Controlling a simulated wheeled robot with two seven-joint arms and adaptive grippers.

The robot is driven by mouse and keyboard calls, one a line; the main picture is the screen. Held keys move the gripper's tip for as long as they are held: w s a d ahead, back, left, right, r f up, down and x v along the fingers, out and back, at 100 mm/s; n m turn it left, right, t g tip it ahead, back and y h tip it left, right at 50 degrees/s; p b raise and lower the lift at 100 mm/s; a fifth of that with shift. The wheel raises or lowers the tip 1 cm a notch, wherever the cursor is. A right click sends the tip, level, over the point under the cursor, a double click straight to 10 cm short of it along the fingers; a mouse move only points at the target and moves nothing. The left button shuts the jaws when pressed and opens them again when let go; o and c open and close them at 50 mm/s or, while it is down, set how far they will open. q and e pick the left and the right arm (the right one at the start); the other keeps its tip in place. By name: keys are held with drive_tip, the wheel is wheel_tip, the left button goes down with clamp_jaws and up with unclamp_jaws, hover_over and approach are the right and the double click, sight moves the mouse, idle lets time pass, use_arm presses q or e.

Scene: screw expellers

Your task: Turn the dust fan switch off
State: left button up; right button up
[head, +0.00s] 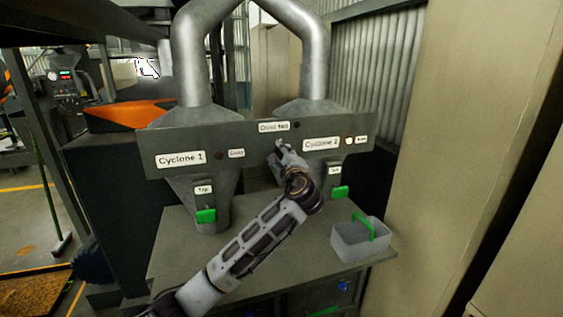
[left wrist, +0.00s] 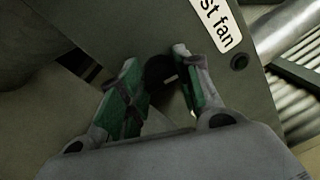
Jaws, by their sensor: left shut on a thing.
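The dust fan switch (left wrist: 157,69) is a black round knob with a short pale mark, on the grey panel (head: 250,152) below the "Dust fan" label (head: 274,126). The label shows partly in the left wrist view (left wrist: 216,22). My left gripper (head: 279,149) is at the panel, just under the label, and hides the knob in the head view. In the left wrist view its two green-padded fingers (left wrist: 157,62) stand on either side of the knob, shut on it. A dark round indicator (head: 297,125) sits right of the label. My right gripper is not in view.
Cyclone 1 (head: 181,159) and Cyclone 2 (head: 321,144) labels flank the switch. Green-handled taps (head: 206,215) hang below them over the grey table. A clear bin with a green handle (head: 361,238) stands at the table's right. A beige wall is at right.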

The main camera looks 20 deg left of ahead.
use_arm(q)
drive_tip(key=shift+f+n+b, duration=0.2)
drive_tip(key=shift+n+b, duration=0.5)
drive_tip(key=shift+n, duration=0.7)
drive_tip(key=o, duration=1)
drive_tip(key=shift+r, duration=0.1)
drive_tip(key=shift+o, duration=0.2)
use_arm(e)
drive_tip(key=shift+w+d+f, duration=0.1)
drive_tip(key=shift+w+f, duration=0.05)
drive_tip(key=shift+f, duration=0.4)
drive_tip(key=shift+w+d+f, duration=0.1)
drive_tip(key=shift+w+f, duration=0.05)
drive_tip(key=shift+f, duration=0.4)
use_arm(q)
drive_tip(key=shift+s, duration=0.1)
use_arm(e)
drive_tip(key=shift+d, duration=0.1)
